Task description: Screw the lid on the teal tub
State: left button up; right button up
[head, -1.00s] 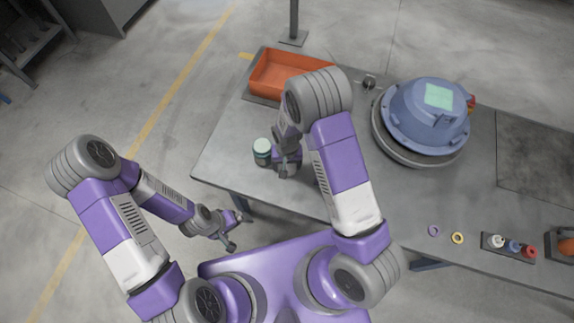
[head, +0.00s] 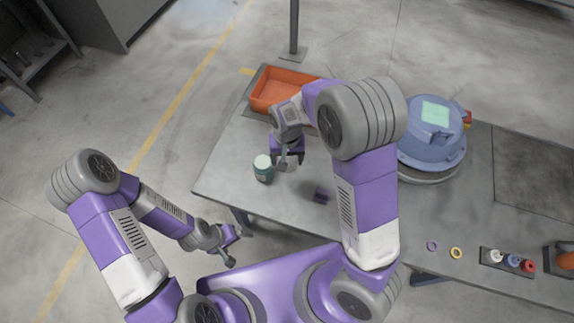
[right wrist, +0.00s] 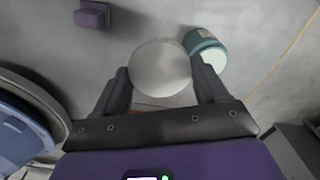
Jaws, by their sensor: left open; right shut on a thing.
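The teal tub (head: 263,170) stands upright on the grey table near its left end, with a pale top. It also shows in the right wrist view (right wrist: 204,46), beside the tip of one finger. My right gripper (head: 290,159) is just right of the tub in the head view. In the right wrist view my right gripper (right wrist: 160,80) is shut on a round silver-grey lid (right wrist: 160,67), held apart from the tub's top. My left gripper (head: 229,248) is open and empty, off the table's front edge.
A purple block (head: 320,195) lies on the table right of the tub. An orange tray (head: 270,92) is behind. A blue domed housing (head: 432,140) stands right. Rings (head: 455,253) and a rack of small bottles (head: 506,261) are at the front right.

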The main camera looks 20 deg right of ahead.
jog(key=shift+r, duration=1.25)
jog(key=shift+f, duration=0.1)
jog(key=s+d+f+n+b, duration=0.2)
jog(key=d+f+b, duration=0.3)
jog(key=f, duration=0.3)
jog(key=shift+d+b, duration=0.2)
jog(key=shift+b, duration=0.25)
